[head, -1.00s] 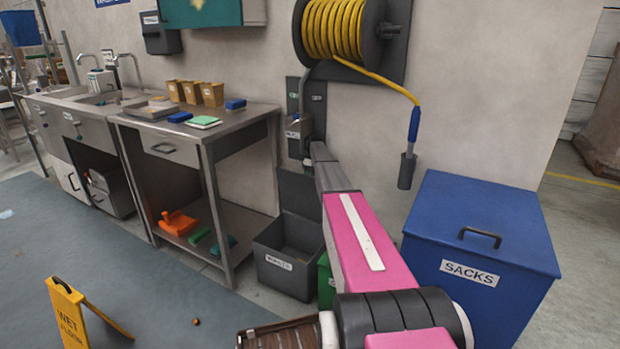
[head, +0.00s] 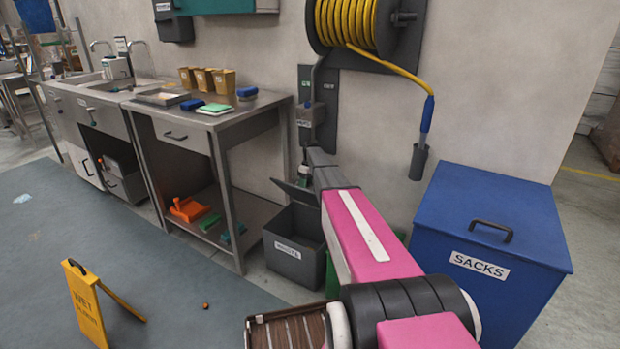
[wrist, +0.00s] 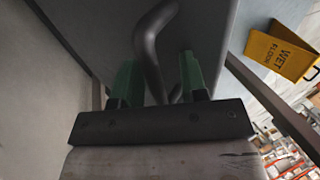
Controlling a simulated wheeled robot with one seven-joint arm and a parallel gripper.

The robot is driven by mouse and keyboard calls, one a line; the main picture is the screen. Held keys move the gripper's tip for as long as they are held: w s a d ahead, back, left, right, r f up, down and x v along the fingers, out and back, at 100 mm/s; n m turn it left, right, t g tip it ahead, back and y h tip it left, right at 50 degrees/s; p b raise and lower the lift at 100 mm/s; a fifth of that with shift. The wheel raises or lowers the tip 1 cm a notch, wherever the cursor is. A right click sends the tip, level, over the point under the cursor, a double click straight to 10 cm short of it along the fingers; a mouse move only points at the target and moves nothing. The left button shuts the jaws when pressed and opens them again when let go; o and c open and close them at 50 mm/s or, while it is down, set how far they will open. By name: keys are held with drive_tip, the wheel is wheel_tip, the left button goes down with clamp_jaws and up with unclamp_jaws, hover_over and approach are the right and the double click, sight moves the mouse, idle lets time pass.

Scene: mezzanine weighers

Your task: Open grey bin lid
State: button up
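The grey bin (head: 290,258) with a white label stands on the floor against the wall. Its lid (head: 292,192) is partly raised, tilted and seen nearly edge-on, and the dark inside shows below it. My gripper (head: 303,181) is just behind the lid, mostly hidden by my pink arm. In the wrist view my gripper's green fingers (wrist: 161,78) are apart on either side of a dark curved handle (wrist: 150,45), with a gap visible. The grey panel (wrist: 205,28) behind the handle looks like the lid.
A blue SACKS bin (head: 490,240) stands to the right, and a green bin (head: 331,280) is partly hidden beside the grey one. A steel bench (head: 215,130) is on the left. A yellow wet floor sign (head: 85,302) stands on the open floor.

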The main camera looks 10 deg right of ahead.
drive_tip(key=s+a+f, duration=0.4)
drive_tip(key=f, duration=0.2)
drive_tip(key=s+a+f, duration=0.4)
drive_tip(key=f, duration=0.3)
drive_tip(key=shift+a+f, duration=0.15)
drive_tip(key=shift+f, duration=0.05)
drive_tip(key=shift+s+r, duration=0.1)
